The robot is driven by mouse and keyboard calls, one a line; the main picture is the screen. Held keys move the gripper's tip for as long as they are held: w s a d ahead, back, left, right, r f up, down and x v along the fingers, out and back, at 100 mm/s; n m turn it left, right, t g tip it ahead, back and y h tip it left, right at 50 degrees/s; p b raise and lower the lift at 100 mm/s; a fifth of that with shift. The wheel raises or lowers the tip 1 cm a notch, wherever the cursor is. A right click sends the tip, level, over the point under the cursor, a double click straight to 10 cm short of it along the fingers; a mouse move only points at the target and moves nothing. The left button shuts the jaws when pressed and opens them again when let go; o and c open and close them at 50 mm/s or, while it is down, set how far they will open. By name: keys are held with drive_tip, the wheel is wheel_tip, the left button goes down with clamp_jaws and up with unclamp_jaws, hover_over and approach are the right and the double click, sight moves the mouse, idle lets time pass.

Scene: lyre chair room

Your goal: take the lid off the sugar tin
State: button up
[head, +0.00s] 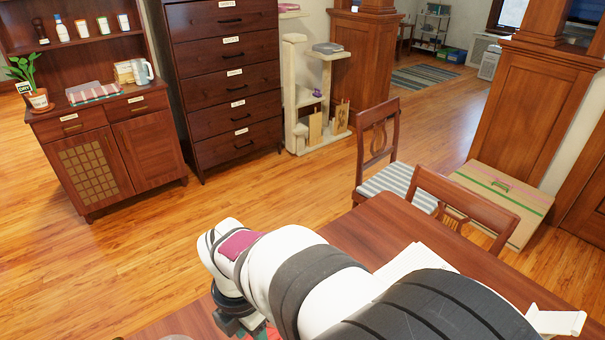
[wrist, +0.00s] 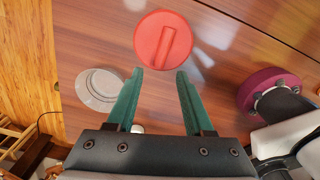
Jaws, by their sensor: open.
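A round red lid (wrist: 162,40) with a raised bar-shaped grip across its top shows at the upper middle of the wrist view. It appears to be the sugar tin's lid; the tin's body below it is hidden. My gripper (wrist: 160,72) has its two green fingers spread apart with nothing between them. The fingertips point toward the lid's near edge, one on each side of its middle. I cannot tell their height above it. In the head view my own arm hides most of this area.
A grey round dish-like object (wrist: 101,88) is on the wooden table (wrist: 85,35), left of the fingers. In the head view, two chairs (head: 376,140) stand by the table's far side, with a cardboard box (head: 500,200) beyond.

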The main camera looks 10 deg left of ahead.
drive_tip(key=f, duration=0.6)
drive_tip(key=shift+w+d+f, duration=0.1)
drive_tip(key=shift+w, duration=0.1)
clamp_jaws()
